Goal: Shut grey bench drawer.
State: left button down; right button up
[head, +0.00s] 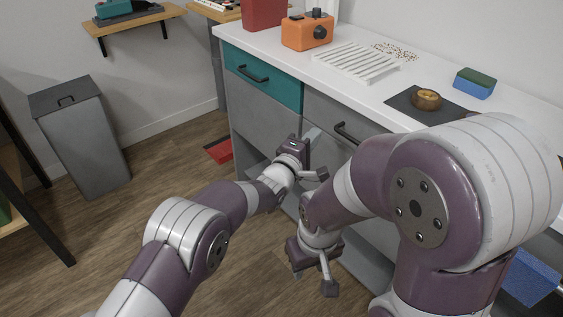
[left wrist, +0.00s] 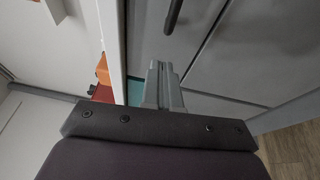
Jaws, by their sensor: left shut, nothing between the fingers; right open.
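The grey bench drawer (head: 325,111) is in the bench front, just right of a teal drawer, with a dark bar handle (head: 345,133). My arm hides its right part in the head view. Its front looks nearly level with the teal one; I cannot tell whether a small gap remains. In the left wrist view the grey drawer front (left wrist: 150,35) and part of its handle show beyond the fingers. My left gripper (head: 313,136) is shut and empty, its tips close to the drawer front near its left end; contact is unclear. My right gripper (head: 313,282) is open and empty, low before the bench.
The teal drawer (head: 264,78) looks closed. The white benchtop (head: 355,88) holds an orange device (head: 307,31), a white rack (head: 358,62), a dark mat with a bowl (head: 426,98) and a sponge (head: 474,83). A grey bin (head: 80,137) stands left.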

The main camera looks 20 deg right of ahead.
pick_arm(q)
jog(key=p+v, duration=0.2)
jog(key=v, duration=0.7)
jog(key=s+a+f+m+g+y, duration=0.3)
jog(key=a+f+m+y, duration=0.15)
jog(key=a+f, duration=0.25)
jog(key=s+a+f+m+g+y, duration=0.2)
jog(key=a+f+m+y, duration=0.3)
jog(key=a, duration=0.3)
jog(key=s+a+r+m+g+y, duration=0.1)
jog(key=s+a+r+g+y, duration=0.15)
jog(key=s+a, duration=0.7)
jog(key=s+a+r+g+y, duration=0.15)
jog(key=s+a+g, duration=0.4)
jog(key=a, duration=0.75)
jog(key=s+a+r+n+t+p, duration=0.1)
jog(key=a+r+n+t+p, duration=0.1)
jog(key=r+p, duration=2.8)
jog(key=shift+a+r+t+y, duration=0.3)
jog(key=shift+a+r+y, duration=0.15)
jog(key=shift+a+r, duration=0.35)
